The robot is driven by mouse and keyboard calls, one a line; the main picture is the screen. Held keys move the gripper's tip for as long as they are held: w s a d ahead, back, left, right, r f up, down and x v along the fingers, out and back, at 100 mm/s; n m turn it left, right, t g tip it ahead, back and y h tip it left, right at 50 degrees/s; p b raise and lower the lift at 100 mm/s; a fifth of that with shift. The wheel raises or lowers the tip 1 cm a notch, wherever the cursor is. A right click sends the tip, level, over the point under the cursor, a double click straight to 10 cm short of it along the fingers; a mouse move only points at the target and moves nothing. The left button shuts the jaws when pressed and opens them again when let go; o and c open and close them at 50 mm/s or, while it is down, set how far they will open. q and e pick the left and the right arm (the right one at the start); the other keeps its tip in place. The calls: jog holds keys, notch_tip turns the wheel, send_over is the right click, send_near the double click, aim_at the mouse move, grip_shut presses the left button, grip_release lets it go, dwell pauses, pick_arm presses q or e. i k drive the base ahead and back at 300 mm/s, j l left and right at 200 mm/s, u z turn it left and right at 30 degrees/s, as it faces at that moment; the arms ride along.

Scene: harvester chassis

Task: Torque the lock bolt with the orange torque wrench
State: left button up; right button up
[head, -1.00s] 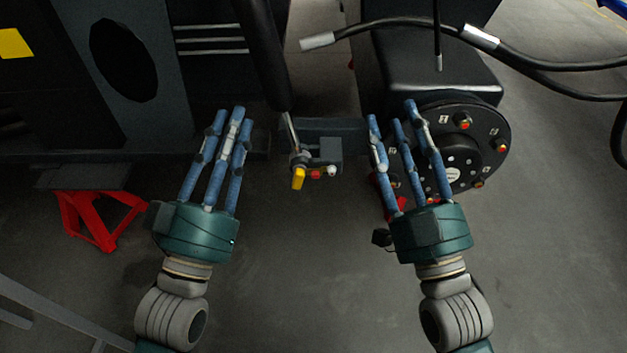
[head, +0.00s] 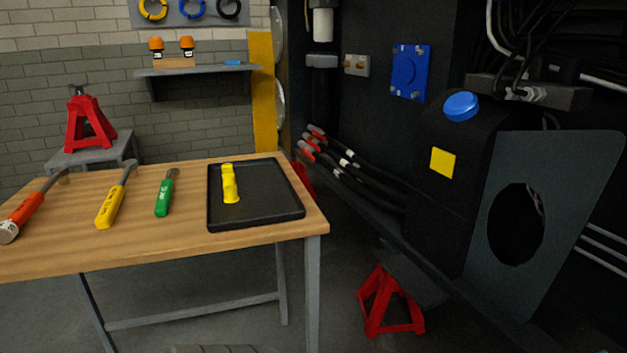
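The orange torque wrench (head: 27,211) lies on the left part of the wooden workbench (head: 265,238), its orange handle toward the near left edge and its grey shaft pointing away to the right. A yellow-handled tool (head: 111,206) and a green-handled tool (head: 164,194) lie to its right, apart from it. I cannot make out the lock bolt in the current head view. Neither of my grippers is in view.
A black tray (head: 272,198) holding a yellow piece (head: 230,184) sits at the bench's right end. Red stands (head: 86,125) (head: 386,304) are behind the bench and on the floor. The dark chassis (head: 440,185) fills the right side, with red-tipped hoses (head: 330,158).

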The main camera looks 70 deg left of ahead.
aim_at(25, 210)
jog(key=u, duration=3.6)
jog(key=z, duration=3.75)
jog(key=u, duration=3.75)
